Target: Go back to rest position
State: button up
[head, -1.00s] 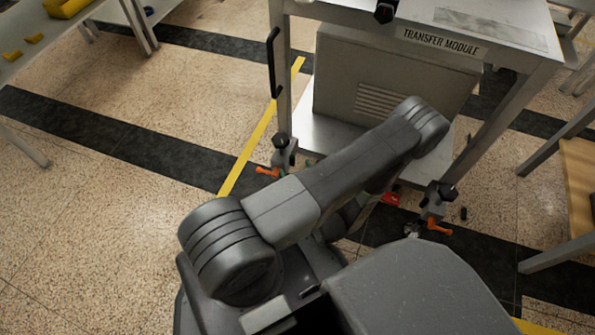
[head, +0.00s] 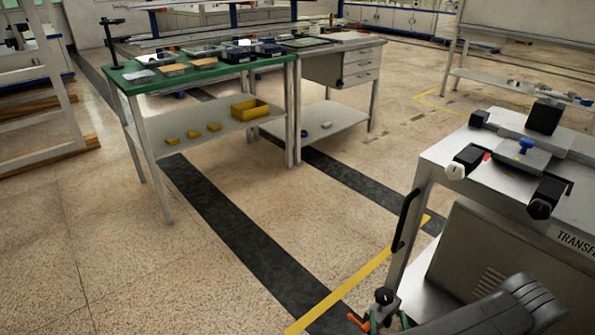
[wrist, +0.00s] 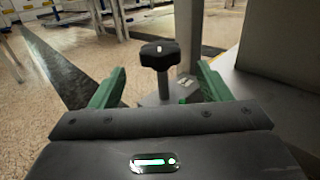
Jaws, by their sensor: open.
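My gripper (wrist: 160,90) shows in the wrist view with its two green fingers spread wide apart. It is open and nothing is held between the fingers.
The transfer module's top carries black clamps and a plate with a blue knob (head: 525,145). A green-topped table (head: 190,83) stands at the back left. The speckled floor between is clear.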

aim_at(386, 304)
jog(key=shift+w+d+b, duration=0.2)
jog(key=shift+w+b, duration=0.15)
jog(key=shift+w, duration=1.65)
jog(key=shift+w+d+b, duration=0.15)
jog(key=shift+w+b, duration=0.15)
jog(key=shift+w, duration=1.65)
